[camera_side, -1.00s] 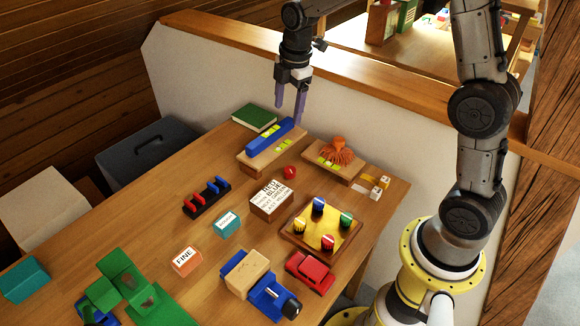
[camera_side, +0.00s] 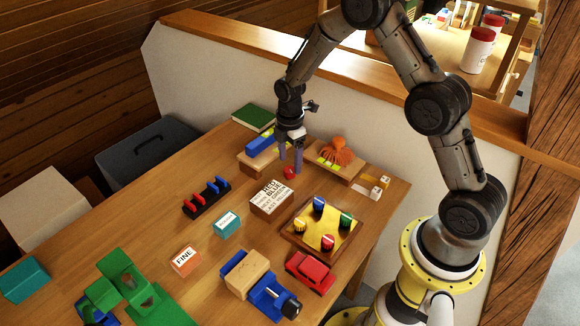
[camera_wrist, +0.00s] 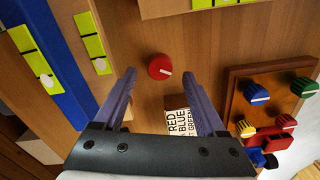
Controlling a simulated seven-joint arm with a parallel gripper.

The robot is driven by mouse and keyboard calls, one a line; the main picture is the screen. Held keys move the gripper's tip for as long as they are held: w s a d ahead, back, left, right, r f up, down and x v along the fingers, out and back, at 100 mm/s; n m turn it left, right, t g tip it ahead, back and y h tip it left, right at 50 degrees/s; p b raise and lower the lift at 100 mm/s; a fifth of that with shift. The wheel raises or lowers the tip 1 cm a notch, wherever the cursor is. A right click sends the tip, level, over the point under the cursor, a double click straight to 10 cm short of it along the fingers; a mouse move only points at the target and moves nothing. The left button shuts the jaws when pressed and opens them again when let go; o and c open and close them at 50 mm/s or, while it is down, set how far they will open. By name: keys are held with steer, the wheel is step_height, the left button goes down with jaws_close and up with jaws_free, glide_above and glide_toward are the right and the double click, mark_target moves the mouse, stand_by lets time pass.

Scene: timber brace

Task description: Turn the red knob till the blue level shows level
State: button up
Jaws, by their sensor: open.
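The red knob (camera_side: 290,173) sits on the table in front of the blue level. The blue level (camera_side: 259,146) is partly hidden by my gripper. In the wrist view the blue level (camera_wrist: 52,62) has a yellow-green vial with its pale bubble near the lower end.
A sign block (camera_side: 270,197) stands close in front of the knob. A tray with several coloured knobs (camera_side: 298,239) lies to the right. A wooden block with an orange tangle (camera_side: 341,151) is behind right. A rack of red and blue pegs (camera_side: 206,198) is left.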

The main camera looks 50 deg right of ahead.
mark_target(290, 169)
steer(key=shift+f, duration=1.65)
jaws_close()
